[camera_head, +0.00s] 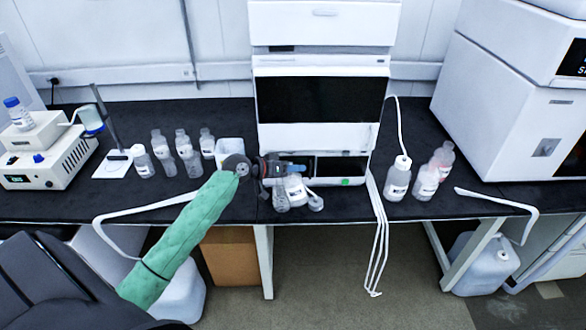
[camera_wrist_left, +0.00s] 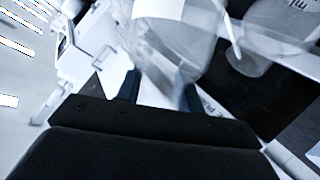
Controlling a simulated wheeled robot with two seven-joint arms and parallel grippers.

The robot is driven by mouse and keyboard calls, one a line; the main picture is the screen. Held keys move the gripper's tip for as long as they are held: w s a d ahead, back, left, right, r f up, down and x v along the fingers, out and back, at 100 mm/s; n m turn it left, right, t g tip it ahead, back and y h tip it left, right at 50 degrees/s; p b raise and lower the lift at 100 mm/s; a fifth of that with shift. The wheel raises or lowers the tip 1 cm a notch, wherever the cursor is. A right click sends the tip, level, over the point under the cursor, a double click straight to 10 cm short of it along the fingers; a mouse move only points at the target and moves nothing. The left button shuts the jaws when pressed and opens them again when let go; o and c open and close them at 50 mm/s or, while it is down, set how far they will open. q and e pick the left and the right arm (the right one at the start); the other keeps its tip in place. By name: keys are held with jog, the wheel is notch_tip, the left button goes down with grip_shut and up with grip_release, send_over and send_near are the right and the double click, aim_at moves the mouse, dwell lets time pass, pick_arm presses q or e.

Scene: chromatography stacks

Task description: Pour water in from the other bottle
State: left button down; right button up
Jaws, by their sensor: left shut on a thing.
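My left gripper (camera_head: 290,169) is in front of the middle instrument, above the bench's front part. It is shut on a clear bottle, which fills the top middle of the left wrist view (camera_wrist_left: 172,42) between the dark fingers. In the head view the gripper partly hides a clear bottle (camera_head: 281,197) and a white-labelled bottle (camera_head: 297,190) just below it. I cannot tell the held bottle's tilt or any water level. My right gripper is not in view.
Several clear bottles (camera_head: 163,155) stand left of the instrument (camera_head: 320,100), near a white container (camera_head: 229,151). A bottle with a white tube (camera_head: 397,180) and two others (camera_head: 426,182) stand to the right. White tubes (camera_head: 378,240) hang over the bench edge.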

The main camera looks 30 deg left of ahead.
pick_arm(q)
jog(key=shift+r, duration=0.1)
dwell(0.3)
jog(key=shift+r+n+h, duration=0.1)
jog(key=shift+n+h, duration=0.2)
jog(key=shift+n, duration=0.2)
jog(key=shift+r+n+p, duration=0.15)
jog(key=shift+n+p, duration=0.15)
jog(key=shift+f, duration=0.2)
jog(key=shift+f+n+h+b, duration=0.3)
jog(key=shift+n+h, duration=0.2)
